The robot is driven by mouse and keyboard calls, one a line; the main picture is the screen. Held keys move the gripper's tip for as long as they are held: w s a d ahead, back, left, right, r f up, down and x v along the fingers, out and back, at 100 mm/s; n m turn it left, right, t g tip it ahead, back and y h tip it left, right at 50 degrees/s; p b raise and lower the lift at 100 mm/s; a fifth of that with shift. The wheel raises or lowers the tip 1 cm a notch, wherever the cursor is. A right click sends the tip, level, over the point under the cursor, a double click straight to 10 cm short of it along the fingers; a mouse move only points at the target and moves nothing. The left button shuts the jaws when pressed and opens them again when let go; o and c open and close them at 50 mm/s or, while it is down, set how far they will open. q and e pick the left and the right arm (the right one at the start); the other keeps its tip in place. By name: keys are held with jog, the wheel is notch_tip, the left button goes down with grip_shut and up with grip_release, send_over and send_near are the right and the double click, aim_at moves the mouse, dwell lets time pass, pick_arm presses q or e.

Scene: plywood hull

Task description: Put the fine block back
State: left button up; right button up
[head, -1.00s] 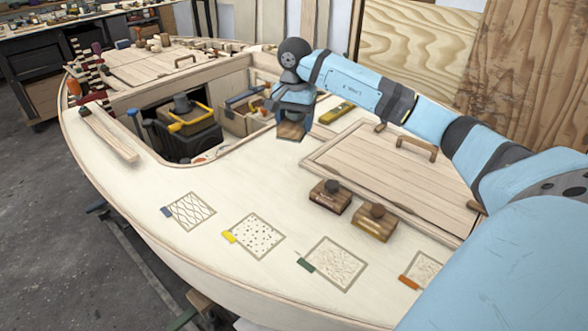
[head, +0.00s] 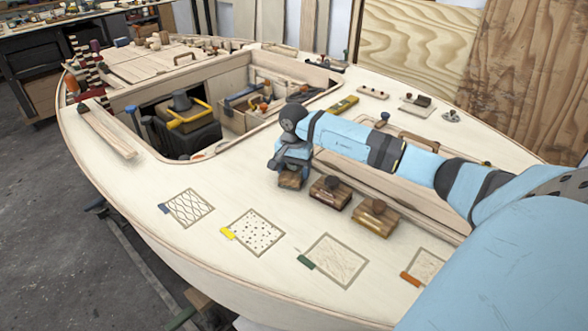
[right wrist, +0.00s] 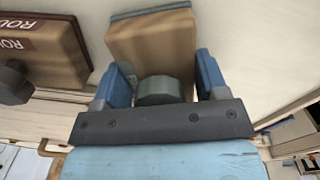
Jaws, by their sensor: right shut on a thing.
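My right gripper (head: 291,163) is shut on the knob of a wooden block (head: 290,181). In the right wrist view the blue fingers stand either side of its grey knob (right wrist: 160,90), and the tan block (right wrist: 152,42) has a grey-green far edge. I cannot read a label on it. It is at the left end of a row with two other knobbed blocks, a dark one (head: 331,192) and a lighter brown one (head: 375,218). I cannot tell whether it touches the deck. My left gripper is not in view.
Patterned squares lie along the near deck: crosshatch with blue tab (head: 188,208), dots with yellow tab (head: 257,232), fine marks with green tab (head: 335,260), and one with orange tab (head: 425,268). All are bare. The open cockpit holds a yellow-handled toolbox (head: 187,112).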

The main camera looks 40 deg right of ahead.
jog(key=shift+r, duration=0.1)
jog(key=shift+f, duration=0.2)
jog(key=o, duration=0.9)
jog(key=shift+o, duration=0.2)
jog(key=shift+r, duration=0.15)
jog(key=shift+r, duration=0.3)
notch_tip(320, 180, up, 12)
jog(key=shift+f+p, duration=0.25)
jog(key=shift+p, duration=0.25)
jog(key=shift+r, duration=0.1)
